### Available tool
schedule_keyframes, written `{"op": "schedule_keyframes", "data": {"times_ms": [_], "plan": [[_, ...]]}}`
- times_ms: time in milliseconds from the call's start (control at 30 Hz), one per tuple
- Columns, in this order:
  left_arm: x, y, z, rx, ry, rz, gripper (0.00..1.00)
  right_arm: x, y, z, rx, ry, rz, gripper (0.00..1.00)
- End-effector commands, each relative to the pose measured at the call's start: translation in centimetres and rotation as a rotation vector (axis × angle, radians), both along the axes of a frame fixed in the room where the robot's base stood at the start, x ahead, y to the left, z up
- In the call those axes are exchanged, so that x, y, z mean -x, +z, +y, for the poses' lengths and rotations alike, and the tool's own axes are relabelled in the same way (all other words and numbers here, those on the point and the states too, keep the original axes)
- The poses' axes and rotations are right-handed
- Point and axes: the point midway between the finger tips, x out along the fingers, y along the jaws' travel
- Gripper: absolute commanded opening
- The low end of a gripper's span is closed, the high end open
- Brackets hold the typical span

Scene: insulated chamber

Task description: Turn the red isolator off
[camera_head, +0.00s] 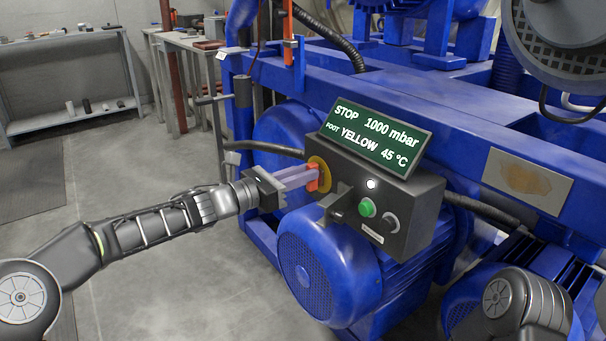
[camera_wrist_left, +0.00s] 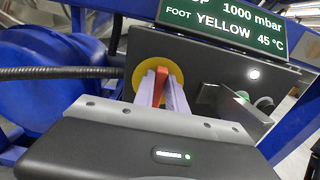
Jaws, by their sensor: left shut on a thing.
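The red isolator handle (camera_head: 312,177) sits on a yellow round plate (camera_head: 323,172) at the left end of a dark grey control box (camera_head: 409,226). My left gripper (camera_head: 309,178) reaches it from the left, its pale fingers shut on the handle. In the left wrist view the red isolator handle (camera_wrist_left: 160,86) stands about upright, slightly tilted, between the two fingers of my left gripper (camera_wrist_left: 162,92), in front of the yellow plate (camera_wrist_left: 142,72). The lower part of the handle is hidden behind the gripper body. My right gripper is not in view; a link of my right arm shows at the lower right.
A green display (camera_head: 375,138) on the box reads STOP, 1000 mbar, FOOT YELLOW, 45 °C. A lit white lamp (camera_head: 371,184), a green button (camera_head: 367,207) and a dark knob (camera_head: 391,223) are on its front. Blue motors and frame surround the box. Open floor lies left.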

Motion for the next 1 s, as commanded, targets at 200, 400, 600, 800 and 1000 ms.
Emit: {"op": "schedule_keyframes", "data": {"times_ms": [200,400,600,800,1000], "plan": [[0.0,0.0,0.0,0.007,0.000,0.010,0.00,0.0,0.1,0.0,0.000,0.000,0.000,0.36],[-0.1,0.1,0.0,0.040,-0.001,0.055,0.00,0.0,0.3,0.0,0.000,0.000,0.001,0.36],[-0.2,0.1,0.1,0.106,0.000,0.146,0.00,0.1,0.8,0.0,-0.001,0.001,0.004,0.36],[-0.5,0.1,0.3,0.202,0.000,0.280,0.00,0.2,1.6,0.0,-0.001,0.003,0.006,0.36],[-0.7,0.1,0.5,0.315,0.000,0.434,0.00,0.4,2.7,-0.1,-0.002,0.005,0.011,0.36]]}}
